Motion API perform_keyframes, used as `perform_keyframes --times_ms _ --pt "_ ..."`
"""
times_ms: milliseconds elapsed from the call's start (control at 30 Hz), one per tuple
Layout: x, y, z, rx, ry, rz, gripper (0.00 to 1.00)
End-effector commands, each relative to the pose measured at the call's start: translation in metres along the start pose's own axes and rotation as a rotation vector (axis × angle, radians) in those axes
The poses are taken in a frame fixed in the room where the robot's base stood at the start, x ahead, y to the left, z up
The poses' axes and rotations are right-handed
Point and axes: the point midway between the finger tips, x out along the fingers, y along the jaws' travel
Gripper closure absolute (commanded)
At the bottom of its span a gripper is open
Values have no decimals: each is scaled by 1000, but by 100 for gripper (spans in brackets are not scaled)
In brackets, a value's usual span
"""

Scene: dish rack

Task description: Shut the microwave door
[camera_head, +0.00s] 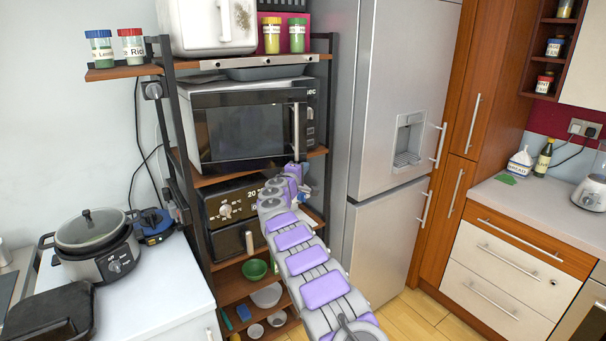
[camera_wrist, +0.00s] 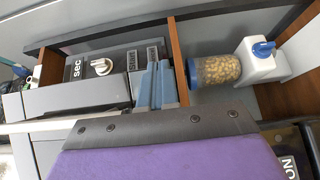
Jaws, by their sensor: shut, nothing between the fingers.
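The black microwave (camera_head: 244,132) stands on the upper middle shelf of the rack in the head view. Its dark-windowed door carries a pale upright handle (camera_head: 298,128) at the right. The door appears slightly ajar, standing proud of the control panel; the gap's exact size is unclear. The wrist view shows the control panel (camera_wrist: 112,66) sideways, with the door edge (camera_wrist: 70,101) beside it. My gripper (camera_head: 297,172) is near the microwave's lower right corner. Its blue-grey fingers (camera_wrist: 154,84) are shut and empty close to the panel; contact cannot be told.
A toaster oven (camera_head: 232,208) is on the shelf below, with bowls (camera_head: 255,269) lower down. The fridge (camera_head: 393,150) stands close on the right. A jar (camera_wrist: 215,70) and a white bottle (camera_wrist: 262,58) are near my gripper. Open floor (camera_head: 415,315) lies before the fridge.

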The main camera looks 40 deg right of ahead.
Motion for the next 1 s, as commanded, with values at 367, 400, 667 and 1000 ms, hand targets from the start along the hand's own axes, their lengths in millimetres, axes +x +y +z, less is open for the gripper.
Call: perform_keyframes --times_ms 367,400,667,1000 --pt "24 2 -19 0 144 1 100" --pt "26 2 -21 0 161 1 100" --pt "38 1 -32 1 246 0 100" --pt "45 1 -37 -1 293 0 100"
